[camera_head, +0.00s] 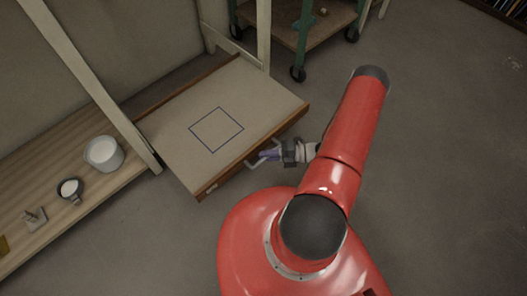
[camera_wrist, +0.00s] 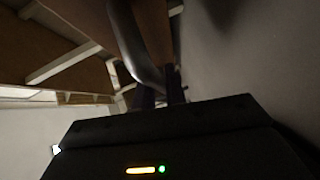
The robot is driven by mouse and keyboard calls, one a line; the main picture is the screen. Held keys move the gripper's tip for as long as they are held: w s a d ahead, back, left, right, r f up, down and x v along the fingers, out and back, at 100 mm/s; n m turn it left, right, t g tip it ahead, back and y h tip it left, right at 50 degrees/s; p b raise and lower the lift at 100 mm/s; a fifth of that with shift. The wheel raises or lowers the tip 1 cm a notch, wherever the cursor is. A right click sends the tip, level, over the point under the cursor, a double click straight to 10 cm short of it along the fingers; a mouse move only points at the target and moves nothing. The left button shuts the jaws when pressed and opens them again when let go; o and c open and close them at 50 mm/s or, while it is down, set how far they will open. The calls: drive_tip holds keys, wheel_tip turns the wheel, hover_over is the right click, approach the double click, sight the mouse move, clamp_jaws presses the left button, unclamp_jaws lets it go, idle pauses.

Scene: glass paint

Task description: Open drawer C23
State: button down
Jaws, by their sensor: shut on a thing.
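A wide, shallow wooden drawer (camera_head: 180,150) sticks out from the bench frame in the head view. Its light inside surface shows an empty blue square outline. A small label (camera_head: 211,187) sits on the left part of its front, too small to read. The pale bar handle (camera_head: 256,161) is on the middle of the front. My gripper (camera_head: 268,155) is at the front, shut on the handle. In the wrist view the handle (camera_wrist: 130,45) runs as a grey curved bar down to the dark fingers (camera_wrist: 160,94), whose tips are partly hidden.
A wooden shelf (camera_head: 112,188) at the left holds a white pot (camera_head: 104,153), a small cup (camera_head: 70,189) and a small metal piece (camera_head: 36,218). A pale post (camera_head: 95,85) stands beside the drawer. A green wheeled cart (camera_head: 305,40) is behind. Floor at right is clear.

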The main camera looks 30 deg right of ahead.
drive_tip(key=c, duration=1.5)
unclamp_jaws()
drive_tip(key=shift+o, duration=0.2)
drive_tip(key=v, duration=0.8)
drive_tip(key=shift+w, duration=0.1)
